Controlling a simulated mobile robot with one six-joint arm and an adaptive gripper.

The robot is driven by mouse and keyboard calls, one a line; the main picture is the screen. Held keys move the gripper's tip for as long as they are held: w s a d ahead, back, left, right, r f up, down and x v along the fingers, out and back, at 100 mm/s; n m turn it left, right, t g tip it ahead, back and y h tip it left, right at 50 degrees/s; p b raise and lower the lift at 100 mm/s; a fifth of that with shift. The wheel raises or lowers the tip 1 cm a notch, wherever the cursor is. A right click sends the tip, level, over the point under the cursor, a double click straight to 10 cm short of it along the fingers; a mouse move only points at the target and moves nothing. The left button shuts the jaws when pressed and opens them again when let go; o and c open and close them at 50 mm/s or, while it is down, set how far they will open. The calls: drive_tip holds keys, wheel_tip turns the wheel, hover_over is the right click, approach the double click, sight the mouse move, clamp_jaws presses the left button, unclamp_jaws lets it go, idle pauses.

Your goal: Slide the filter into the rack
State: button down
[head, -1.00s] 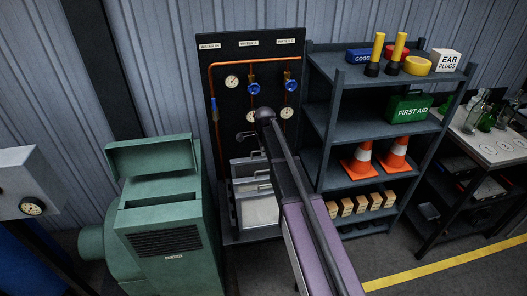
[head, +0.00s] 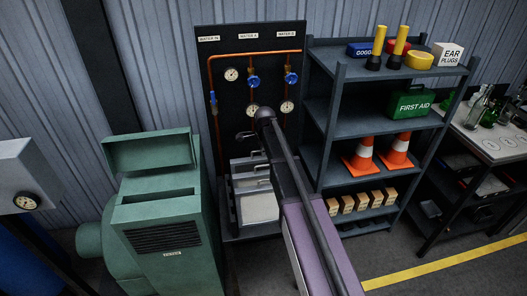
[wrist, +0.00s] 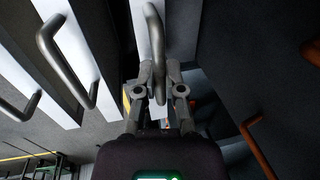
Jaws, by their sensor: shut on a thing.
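In the wrist view my gripper (wrist: 159,92) is shut on the grey bar handle (wrist: 155,45) of one pale plate, the filter (wrist: 141,40). Two more handled plates (wrist: 90,65) stand beside it on the left. In the head view several flat, pale plates with handles (head: 258,206) stand upright in a dark rack (head: 232,212) below the pipe board. My gripper (head: 247,136) is at the rear of this group, partly hidden by my arm. I cannot tell how deep the held filter sits.
A green machine (head: 165,240) with a raised lid and a top slot stands left of the rack. A dark shelf (head: 375,125) with cones and boxes stands close on the right. A board with copper pipes and gauges (head: 250,60) is behind.

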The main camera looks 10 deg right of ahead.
drive_tip(key=shift+f+b, duration=0.4)
drive_tip(key=shift+f, duration=0.1)
drive_tip(key=c, duration=0.7)
unclamp_jaws()
drive_tip(key=shift+r, duration=0.1)
